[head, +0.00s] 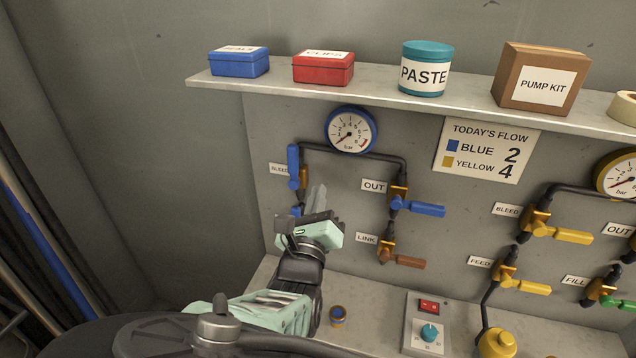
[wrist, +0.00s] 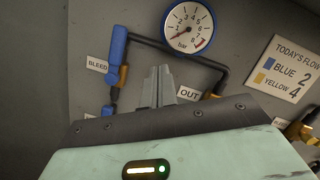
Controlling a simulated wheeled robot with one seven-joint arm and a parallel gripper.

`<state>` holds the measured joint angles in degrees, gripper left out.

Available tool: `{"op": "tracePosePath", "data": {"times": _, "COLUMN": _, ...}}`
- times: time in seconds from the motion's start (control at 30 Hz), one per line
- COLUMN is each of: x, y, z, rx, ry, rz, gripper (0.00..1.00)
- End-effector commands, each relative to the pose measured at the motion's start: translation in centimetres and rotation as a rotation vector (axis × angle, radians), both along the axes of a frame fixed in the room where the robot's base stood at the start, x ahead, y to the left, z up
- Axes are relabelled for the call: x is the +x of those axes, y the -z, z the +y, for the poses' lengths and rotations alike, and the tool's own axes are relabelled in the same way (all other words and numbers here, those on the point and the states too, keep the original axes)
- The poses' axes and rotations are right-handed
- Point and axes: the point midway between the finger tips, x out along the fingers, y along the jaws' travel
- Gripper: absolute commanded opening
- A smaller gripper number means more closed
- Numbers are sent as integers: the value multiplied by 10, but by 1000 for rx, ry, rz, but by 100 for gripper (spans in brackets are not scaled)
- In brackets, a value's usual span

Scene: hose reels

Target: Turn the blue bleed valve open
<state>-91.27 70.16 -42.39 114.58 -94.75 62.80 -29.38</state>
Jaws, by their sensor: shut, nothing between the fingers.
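The blue bleed valve (head: 293,162) is on the grey panel at the left, by the BLEED label (head: 279,169). Its blue handle stands upright, in line with the vertical pipe, above a brass body. It also shows in the wrist view (wrist: 118,48), left of the fingers. My gripper (head: 318,198) is shut and empty, in front of the panel, below and right of the bleed handle. In the wrist view the closed fingers (wrist: 158,84) point up at the panel, apart from the handle in the picture. The exact depth gap is unclear.
A blue-rimmed gauge (head: 350,131) reads near its low end. The blue OUT valve (head: 418,207) and brown LINK valve (head: 405,261) have sideways handles. Another blue handle (head: 296,210) is mostly hidden behind my gripper. A shelf (head: 385,96) overhangs above.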

Motion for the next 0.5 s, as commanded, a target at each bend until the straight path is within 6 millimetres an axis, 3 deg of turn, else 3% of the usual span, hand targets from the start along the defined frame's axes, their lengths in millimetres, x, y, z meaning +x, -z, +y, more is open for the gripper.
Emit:
{"op": "tracePosePath", "data": {"times": 0.1, "x": -7, "y": 0, "z": 0, "rx": 1, "ry": 0, "rz": 0, "gripper": 0}}
{"op": "tracePosePath", "data": {"times": 0.17, "x": -7, "y": 4, "z": -12, "rx": 41, "ry": 41, "rz": 21, "gripper": 0}}
{"op": "tracePosePath", "data": {"times": 0.33, "x": -17, "y": 33, "z": -89, "rx": 333, "ry": 321, "rz": 143, "gripper": 0}}
{"op": "tracePosePath", "data": {"times": 0.4, "x": -34, "y": 49, "z": -122, "rx": 509, "ry": 482, "rz": 200, "gripper": 0}}
{"op": "tracePosePath", "data": {"times": 0.5, "x": -67, "y": 68, "z": -155, "rx": 758, "ry": 706, "rz": 260, "gripper": 0}}
